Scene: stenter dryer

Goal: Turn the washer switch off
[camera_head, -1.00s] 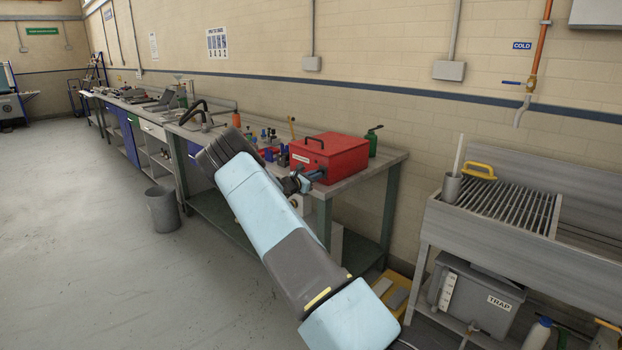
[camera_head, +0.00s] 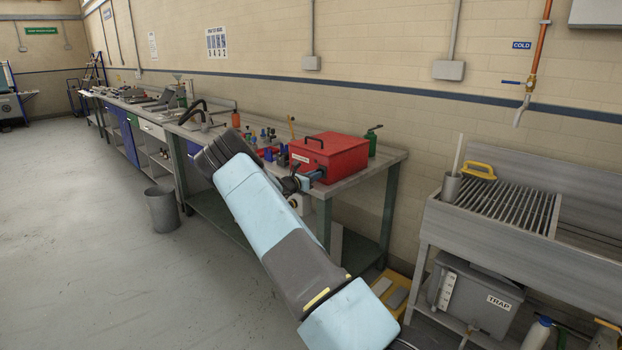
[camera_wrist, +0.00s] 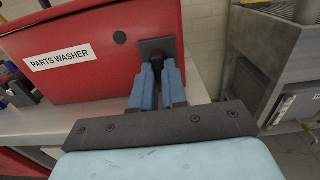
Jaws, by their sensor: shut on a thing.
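The red parts washer (camera_head: 330,160) stands on the workbench, with a black handle on its lid. In the wrist view its front carries a "PARTS WASHER" label (camera_wrist: 60,57) and a dark square switch plate (camera_wrist: 158,50) near the right edge. My gripper (camera_wrist: 156,72) is at this plate, its blue fingers shut on the dark washer switch (camera_wrist: 157,60). The fingers cover most of the switch, so its position cannot be told. In the head view my gripper (camera_head: 314,176) meets the front of the red box.
The workbench (camera_head: 360,172) carries small coloured items left of the washer and a green bottle (camera_head: 372,140) behind it. A slatted sink (camera_head: 510,205) stands at right. A grey bin (camera_head: 162,209) is on the floor. The floor at left is clear.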

